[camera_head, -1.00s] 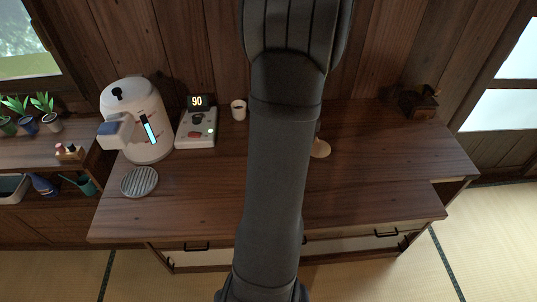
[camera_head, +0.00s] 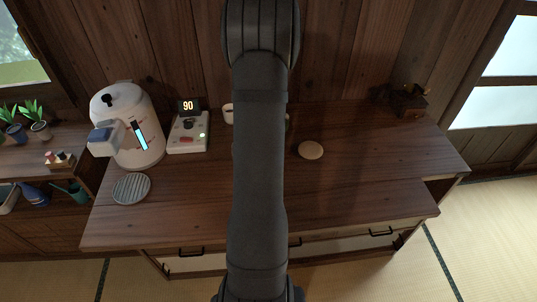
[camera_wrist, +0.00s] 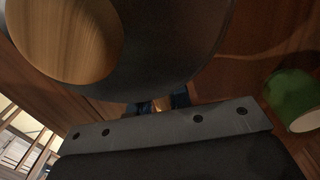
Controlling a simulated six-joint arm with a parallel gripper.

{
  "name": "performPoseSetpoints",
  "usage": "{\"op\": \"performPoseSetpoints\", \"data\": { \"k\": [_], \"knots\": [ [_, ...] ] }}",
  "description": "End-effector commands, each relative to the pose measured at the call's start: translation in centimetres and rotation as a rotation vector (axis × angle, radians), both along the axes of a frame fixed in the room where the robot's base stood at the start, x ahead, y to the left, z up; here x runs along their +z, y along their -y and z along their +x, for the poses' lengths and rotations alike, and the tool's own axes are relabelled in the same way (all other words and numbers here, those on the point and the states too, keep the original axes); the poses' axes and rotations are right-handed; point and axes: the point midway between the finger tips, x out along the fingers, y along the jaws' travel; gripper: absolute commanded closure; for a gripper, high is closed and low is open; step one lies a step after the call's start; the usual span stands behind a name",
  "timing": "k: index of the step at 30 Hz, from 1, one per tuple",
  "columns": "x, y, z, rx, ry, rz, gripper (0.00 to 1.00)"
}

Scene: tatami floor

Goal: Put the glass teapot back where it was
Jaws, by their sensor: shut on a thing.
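My gripper (camera_wrist: 162,104) shows at the bottom middle of the wrist view, with blue fingertips shut on a small tan part. Close beyond it is a large, dark, rounded body with a round wooden piece at upper left, which I take to be the glass teapot (camera_wrist: 185,55) and its lid (camera_wrist: 68,38). Its outline is cut off by the frame. In the head view my arm hides the gripper and the teapot. A bare round wooden coaster (camera_head: 311,150) lies on the counter just right of my arm.
On the counter (camera_head: 370,175) stand a white water dispenser (camera_head: 137,140), a scale-like device reading 90 (camera_head: 188,135), a ribbed round mat (camera_head: 131,188) and a white cup (camera_head: 228,112). A dark grinder (camera_head: 409,101) is at back right. A green cup (camera_wrist: 292,92) is right in the wrist view.

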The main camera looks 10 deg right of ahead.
Motion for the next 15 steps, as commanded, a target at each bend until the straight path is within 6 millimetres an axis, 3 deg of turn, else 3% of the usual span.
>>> {"op": "performPoseSetpoints", "data": {
  "k": [8, 9, 12, 15],
  "knots": [
    [-0.15, 0.02, 0.04, 0.000, 0.001, 0.000, 1.00],
    [-0.22, 0.02, 0.00, 0.000, 0.000, 0.000, 0.78],
    [-0.19, 0.02, 0.00, 0.000, 0.000, 0.000, 0.60],
    [-0.19, 0.02, 0.00, 0.000, 0.000, 0.000, 0.60]
  ]
}}
